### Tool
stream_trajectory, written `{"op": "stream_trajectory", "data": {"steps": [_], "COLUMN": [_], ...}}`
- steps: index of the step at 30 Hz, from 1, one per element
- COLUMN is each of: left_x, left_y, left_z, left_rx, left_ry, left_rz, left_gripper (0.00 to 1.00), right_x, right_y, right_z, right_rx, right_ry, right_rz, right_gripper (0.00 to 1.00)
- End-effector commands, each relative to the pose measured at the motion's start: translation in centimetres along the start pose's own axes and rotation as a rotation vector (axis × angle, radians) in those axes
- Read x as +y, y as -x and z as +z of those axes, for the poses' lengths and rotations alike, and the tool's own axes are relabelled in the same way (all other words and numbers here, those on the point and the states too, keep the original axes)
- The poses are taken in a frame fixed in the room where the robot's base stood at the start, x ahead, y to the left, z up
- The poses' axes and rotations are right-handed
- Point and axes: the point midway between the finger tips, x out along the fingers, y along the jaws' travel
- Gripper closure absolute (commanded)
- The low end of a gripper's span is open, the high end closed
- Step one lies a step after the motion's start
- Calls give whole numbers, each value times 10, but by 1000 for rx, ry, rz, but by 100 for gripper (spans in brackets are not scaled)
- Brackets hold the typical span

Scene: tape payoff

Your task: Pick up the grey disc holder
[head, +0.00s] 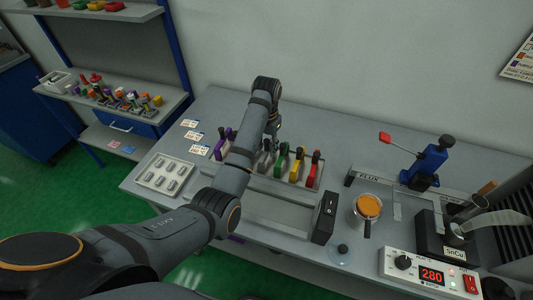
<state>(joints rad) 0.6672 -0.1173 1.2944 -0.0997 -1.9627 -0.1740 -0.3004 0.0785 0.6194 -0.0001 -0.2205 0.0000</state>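A rack (270,187) on the grey table holds a row of upright coloured holders. A dark grey holder (265,158) stands in it, left of the green one, and is partly hidden by my arm; I take this to be the grey disc holder. My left arm reaches in from the lower left and bends down over the rack. My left gripper (276,131) is at or just above the grey holder, mostly behind my own forearm. Its fingers are too hidden and small to tell their state or any contact. My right gripper is not in view.
The rack also has purple (222,143), green (281,160), yellow (297,163) and red (314,168) holders. A white tray (167,174) with metal pieces lies left. A black switch box (325,217), a cup (366,211) and a blue press (425,163) stand right.

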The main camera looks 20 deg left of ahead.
Motion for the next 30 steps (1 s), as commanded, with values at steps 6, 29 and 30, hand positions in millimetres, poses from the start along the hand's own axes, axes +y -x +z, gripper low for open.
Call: {"op": "stream_trajectory", "data": {"steps": [6,29,30], "left_x": [0,0,0], "left_y": [0,64,73], "left_z": [0,0,0], "left_rx": [0,0,0], "left_ry": [0,0,0], "left_rz": [0,0,0], "left_gripper": [96,100,100], "right_x": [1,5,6], "right_y": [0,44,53], "right_z": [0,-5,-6], "right_rx": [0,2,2], "right_ry": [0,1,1], "right_rz": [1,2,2], "right_gripper": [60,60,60]}}
